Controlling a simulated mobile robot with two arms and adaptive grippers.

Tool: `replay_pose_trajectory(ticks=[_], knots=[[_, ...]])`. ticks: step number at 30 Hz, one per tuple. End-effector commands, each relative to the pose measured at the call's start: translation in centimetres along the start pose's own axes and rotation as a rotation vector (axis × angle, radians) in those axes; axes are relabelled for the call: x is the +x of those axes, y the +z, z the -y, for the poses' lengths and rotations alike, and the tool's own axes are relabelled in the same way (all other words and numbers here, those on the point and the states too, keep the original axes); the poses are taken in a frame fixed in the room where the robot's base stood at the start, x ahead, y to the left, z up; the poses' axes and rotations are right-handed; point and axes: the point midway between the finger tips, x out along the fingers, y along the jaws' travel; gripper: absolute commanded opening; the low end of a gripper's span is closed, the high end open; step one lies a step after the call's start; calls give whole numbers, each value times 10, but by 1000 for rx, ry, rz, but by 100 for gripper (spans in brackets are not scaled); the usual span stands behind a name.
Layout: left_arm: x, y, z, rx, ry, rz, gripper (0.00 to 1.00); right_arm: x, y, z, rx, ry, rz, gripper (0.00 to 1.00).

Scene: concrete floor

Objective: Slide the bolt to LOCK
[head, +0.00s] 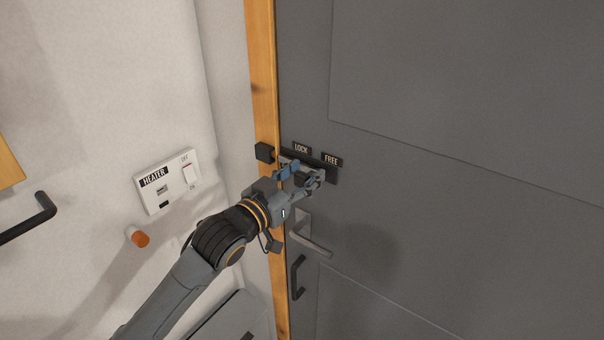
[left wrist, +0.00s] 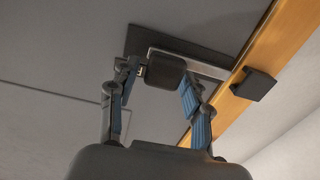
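The bolt, a silver bar on a dark plate, sits on the grey door; its bar (left wrist: 213,70) points toward a black keeper block (left wrist: 255,85) on the wooden frame. A small gap seems to show between them. The black bolt knob (left wrist: 165,70) stands between the fingers of my left gripper (left wrist: 160,76). The fingers are apart, with a gap on the knob's left; the right finger is close to it, contact unclear. In the head view, my left gripper (head: 303,175) covers much of the bolt, below the LOCK label (head: 301,148) and FREE label (head: 331,159). My right gripper is not in view.
A lever handle (head: 310,238) and a black pull handle (head: 297,277) are on the door below my gripper. A heater switch plate (head: 165,183) and an orange-tipped peg (head: 138,237) are on the wall at left. The door to the right is clear.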

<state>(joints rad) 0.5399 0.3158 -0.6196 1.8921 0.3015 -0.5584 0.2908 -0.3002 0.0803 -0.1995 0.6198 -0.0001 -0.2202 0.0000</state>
Motion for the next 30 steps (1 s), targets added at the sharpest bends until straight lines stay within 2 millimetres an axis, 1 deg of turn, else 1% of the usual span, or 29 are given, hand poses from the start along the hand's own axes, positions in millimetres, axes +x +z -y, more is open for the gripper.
replay_pose_trajectory(ticks=[1,2,3,6,10,12,14,18,21,30], knots=[[0,0,0,0,0,0,32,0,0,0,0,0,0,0],[0,0,0,0,0,0,26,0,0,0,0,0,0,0],[0,0,0,0,0,0,18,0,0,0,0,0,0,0],[0,0,0,0,0,0,0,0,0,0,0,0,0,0],[0,0,0,0,0,1,0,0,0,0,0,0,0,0],[0,0,4,2,-1,1,0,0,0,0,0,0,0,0],[0,1,12,5,-1,3,0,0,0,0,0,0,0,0],[0,1,38,6,-2,4,0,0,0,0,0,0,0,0],[0,0,48,3,-2,2,0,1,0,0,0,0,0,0],[0,-1,52,1,-4,0,0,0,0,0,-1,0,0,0]])
